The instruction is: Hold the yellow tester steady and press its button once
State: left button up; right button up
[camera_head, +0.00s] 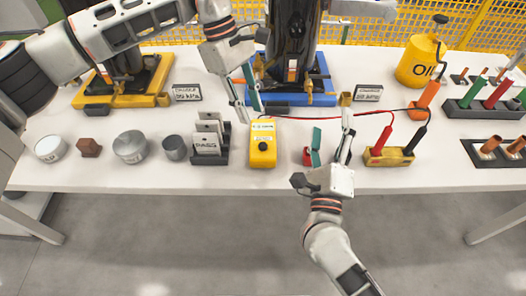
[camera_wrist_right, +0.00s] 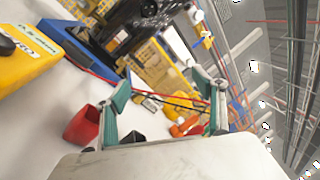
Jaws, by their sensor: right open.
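The yellow tester (camera_head: 263,146) lies near the front edge of the white table, with a dark round button on its face. Part of it shows in the right wrist view (camera_wrist_right: 28,68), at the left edge. My left gripper (camera_head: 251,114) points down at the tester's far end, its fingers apart; I cannot tell whether they touch it. My right gripper (camera_head: 332,140) is open and empty, to the right of the tester and clear of it. Its teal-padded fingers also show in the right wrist view (camera_wrist_right: 165,88).
A red block (camera_head: 307,157) stands beside my right gripper. A yellow holder (camera_head: 388,158) with red and black probes is further right, their leads crossing the table. A dark card rack (camera_head: 210,157) stands left of the tester. A compressor on a blue base (camera_head: 290,98) is behind.

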jog(key=w+a+f+m+g, duration=0.2)
jog(key=w+a+m, duration=0.1)
jog(key=m, duration=0.3)
jog(key=m+g+y, duration=0.3)
jog(key=m+g, duration=0.2)
send_near(263, 139)
jog(key=x, duration=0.3)
jog(key=shift+w+d+f, duration=0.1)
jog(key=shift+w+f, duration=0.15)
jog(key=shift+f, duration=0.1)
jog(key=shift+w+f, duration=0.2)
jog(key=shift+x, duration=3.6)
jog(key=shift+c, duration=0.3)
jog(key=c, duration=1.3)
pick_arm(q)
grip_shut()
pick_arm(e)
jog(key=shift+c, duration=0.4)
